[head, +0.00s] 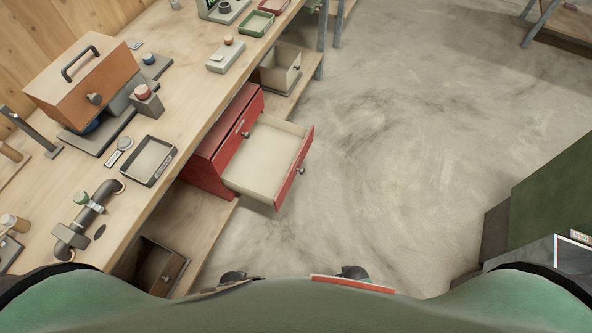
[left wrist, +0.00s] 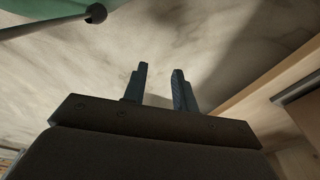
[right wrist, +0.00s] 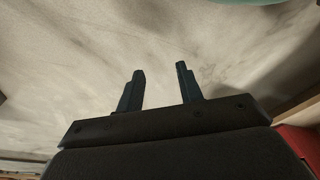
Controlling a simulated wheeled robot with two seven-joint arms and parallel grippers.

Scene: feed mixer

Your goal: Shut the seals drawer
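A red drawer unit (head: 212,158) stands on the low shelf under the workbench. One drawer (head: 262,160) is pulled far out over the floor. It has a cream inside, a red front and a round dark knob (head: 301,170); it looks empty. I cannot read a label that says it is the seals drawer. A shut drawer with a knob (head: 245,134) shows in the same unit. My left gripper (left wrist: 158,77) is open and empty above the floor. My right gripper (right wrist: 160,75) is also open and empty above the floor. Neither gripper's fingers show clearly in the head view.
The workbench (head: 185,100) runs along the left, with an orange box (head: 80,85), a tray (head: 148,160) and pipework on top. Wooden boxes (head: 280,68) sit on the low shelf. A green cabinet (head: 555,190) stands at the right. The floor (head: 400,150) between is clear.

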